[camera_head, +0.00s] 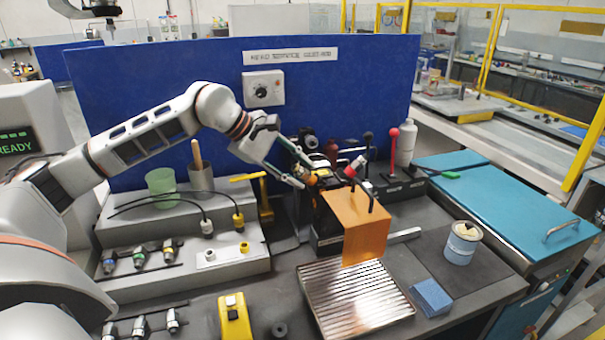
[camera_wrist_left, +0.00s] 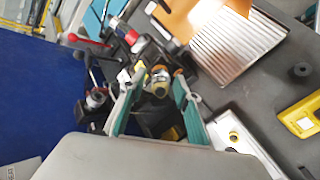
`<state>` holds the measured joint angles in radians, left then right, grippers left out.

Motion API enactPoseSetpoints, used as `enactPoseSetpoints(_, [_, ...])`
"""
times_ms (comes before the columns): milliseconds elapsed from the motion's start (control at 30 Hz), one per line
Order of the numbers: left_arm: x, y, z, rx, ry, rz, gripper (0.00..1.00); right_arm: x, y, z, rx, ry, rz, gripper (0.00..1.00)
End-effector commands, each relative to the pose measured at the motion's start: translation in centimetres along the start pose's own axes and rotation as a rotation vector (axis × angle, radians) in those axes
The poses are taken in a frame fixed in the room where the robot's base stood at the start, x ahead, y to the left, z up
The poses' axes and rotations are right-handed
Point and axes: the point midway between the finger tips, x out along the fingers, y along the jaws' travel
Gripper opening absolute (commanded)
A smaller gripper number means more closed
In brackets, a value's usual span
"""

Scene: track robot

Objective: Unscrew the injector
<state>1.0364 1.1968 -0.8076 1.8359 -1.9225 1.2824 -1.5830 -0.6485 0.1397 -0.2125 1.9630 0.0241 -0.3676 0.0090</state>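My left gripper (camera_head: 297,173) comes in from the left, over the blue panel's front, with its teal fingers spread. It also shows in the left wrist view (camera_wrist_left: 160,88). A brass-yellow part, which looks like the injector (camera_head: 310,178), is at its fingertips beside the orange-fronted tester (camera_head: 354,222). In the left wrist view the injector (camera_wrist_left: 159,82) appears between the two fingers, with visible gaps to them. I cannot tell its exact depth relative to the tips. My right gripper is not in view.
A red-knobbed lever (camera_head: 393,133) and a black-knobbed lever (camera_head: 368,136) stand behind the tester. A ribbed metal tray (camera_head: 345,310), a blue block (camera_head: 431,297) and a can (camera_head: 461,244) are in front and right. A grey stepped rack (camera_head: 180,262) holds several injectors at left.

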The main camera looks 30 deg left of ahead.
Motion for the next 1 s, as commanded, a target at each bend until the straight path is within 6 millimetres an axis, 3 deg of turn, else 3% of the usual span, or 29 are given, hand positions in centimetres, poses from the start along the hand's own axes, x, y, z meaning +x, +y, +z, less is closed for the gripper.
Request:
enactPoseSetpoints(800, [0.0, 0.0, 0.05, 0.946, 0.0, 0.0, 0.32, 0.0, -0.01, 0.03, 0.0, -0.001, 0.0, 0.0])
enactPoseSetpoints(1000, [0.0, 0.0, 0.05, 1.043, 0.0, 0.0, 0.32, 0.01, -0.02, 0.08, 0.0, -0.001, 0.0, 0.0])
